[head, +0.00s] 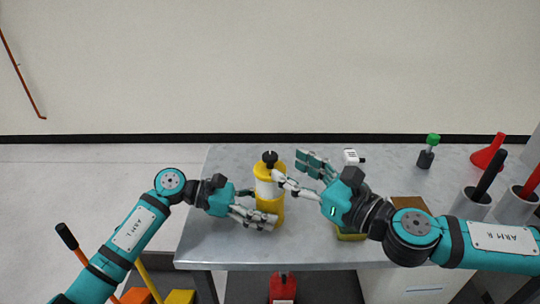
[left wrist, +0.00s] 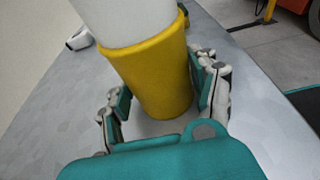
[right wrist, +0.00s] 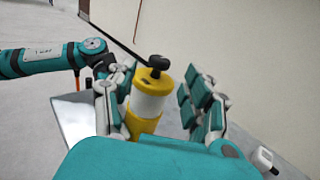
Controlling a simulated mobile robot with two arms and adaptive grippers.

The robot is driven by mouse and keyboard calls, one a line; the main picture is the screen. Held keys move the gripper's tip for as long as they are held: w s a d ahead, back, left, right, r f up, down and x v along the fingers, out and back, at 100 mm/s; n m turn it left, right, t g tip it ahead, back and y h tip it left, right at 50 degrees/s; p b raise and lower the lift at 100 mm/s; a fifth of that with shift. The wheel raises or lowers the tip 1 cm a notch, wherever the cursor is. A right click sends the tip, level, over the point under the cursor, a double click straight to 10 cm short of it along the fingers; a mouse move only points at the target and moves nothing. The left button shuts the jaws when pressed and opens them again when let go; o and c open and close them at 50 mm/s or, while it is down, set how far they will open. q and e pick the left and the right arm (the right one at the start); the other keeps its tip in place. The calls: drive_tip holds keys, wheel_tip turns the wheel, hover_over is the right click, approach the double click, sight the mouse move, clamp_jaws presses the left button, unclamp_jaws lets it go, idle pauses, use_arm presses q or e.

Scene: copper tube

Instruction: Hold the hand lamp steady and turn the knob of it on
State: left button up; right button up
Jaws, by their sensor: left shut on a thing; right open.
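The hand lamp (head: 267,186) stands upright on the grey table, with a yellow base, a white middle and a yellow cap. Its black knob (head: 270,158) sits on top and also shows in the right wrist view (right wrist: 158,62). My left gripper (head: 258,212) is shut on the yellow lower body, which shows between its fingers in the left wrist view (left wrist: 158,75). My right gripper (head: 297,175) is open, just right of the lamp's upper part. In the right wrist view the lamp lies between its spread fingers, below the knob's height. I cannot tell whether they touch it.
The grey table (head: 235,165) has free room left of and behind the lamp. A white device (head: 350,156), a green-topped black item (head: 428,150) and a red funnel (head: 490,155) stand to the right. A yellow-green item (head: 350,236) lies partly hidden under my right arm.

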sight(275, 160)
drive_tip(key=x, duration=0.6)
drive_tip(key=shift+w+a, duration=0.2)
drive_tip(key=shift+w, duration=0.05)
drive_tip(key=shift+f, duration=0.1)
clamp_jaws()
